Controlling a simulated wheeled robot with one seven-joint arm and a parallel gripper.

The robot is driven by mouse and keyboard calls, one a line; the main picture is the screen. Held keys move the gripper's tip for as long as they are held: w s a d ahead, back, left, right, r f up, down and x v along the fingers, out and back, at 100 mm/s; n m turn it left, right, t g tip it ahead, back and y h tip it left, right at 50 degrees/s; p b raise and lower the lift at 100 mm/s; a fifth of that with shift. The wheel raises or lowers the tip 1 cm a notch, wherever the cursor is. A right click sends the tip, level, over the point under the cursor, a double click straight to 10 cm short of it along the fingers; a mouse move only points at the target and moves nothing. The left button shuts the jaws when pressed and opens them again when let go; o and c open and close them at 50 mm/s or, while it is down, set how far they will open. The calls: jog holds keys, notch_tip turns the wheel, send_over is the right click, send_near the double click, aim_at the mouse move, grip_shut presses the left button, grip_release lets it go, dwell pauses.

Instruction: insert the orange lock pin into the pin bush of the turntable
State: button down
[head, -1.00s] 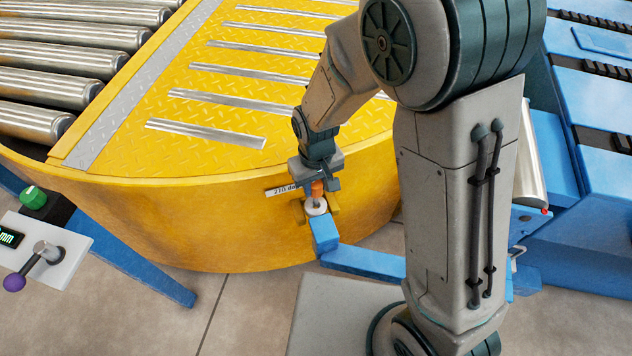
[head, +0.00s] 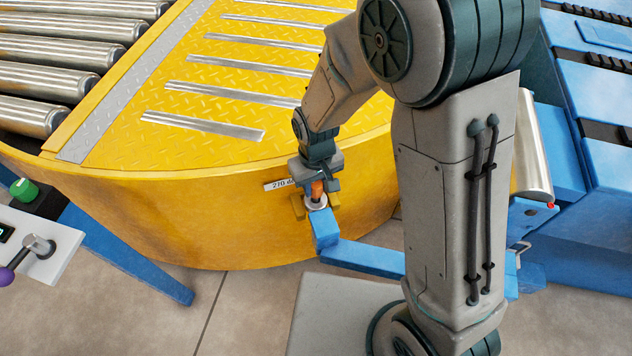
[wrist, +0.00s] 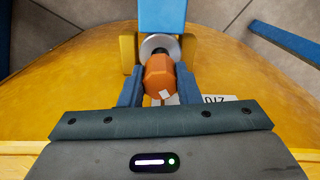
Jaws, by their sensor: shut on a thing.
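The orange lock pin (head: 317,189) is held upright in my gripper (head: 317,187) at the rim of the yellow turntable (head: 190,222). In the wrist view the pin's orange head (wrist: 159,76) sits between the two fingers of my gripper (wrist: 158,86). Just beyond it is the pale round pin bush (wrist: 160,45), between two yellow lugs. The bush also shows in the head view (head: 316,204), right below the pin. A short dark part shows between head and bush; how deep the pin's lower end sits is hidden.
A blue bracket arm (head: 360,257) stands right by the bush. A white label (head: 279,184) is on the turntable side. A control box with a lever (head: 38,245) is at the left. A blue conveyor frame (head: 590,200) is at the right.

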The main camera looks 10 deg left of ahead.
jog(key=shift+f+b, duration=1.2)
jog(key=shift+f, duration=0.4)
jog(key=c, duration=1)
grip_release()
notch_tip(320, 180, up, 14)
jog(key=p, duration=0.1)
jog(key=shift+p, duration=0.4)
jog(key=s+d+r+m+t+p, duration=0.1)
jog(key=s+d+r+m+p, duration=0.2)
jog(key=d+r, duration=0.4)
jog(key=s+d+r+m+t+p, duration=0.1)
jog(key=s+d+r+m+p, duration=0.3)
jog(key=d+r, duration=0.4)
jog(key=d, duration=0.7)
jog(key=shift+d+r+t, duration=0.2)
jog(key=shift+r+t, duration=0.05)
jog(key=shift+t, duration=0.15)
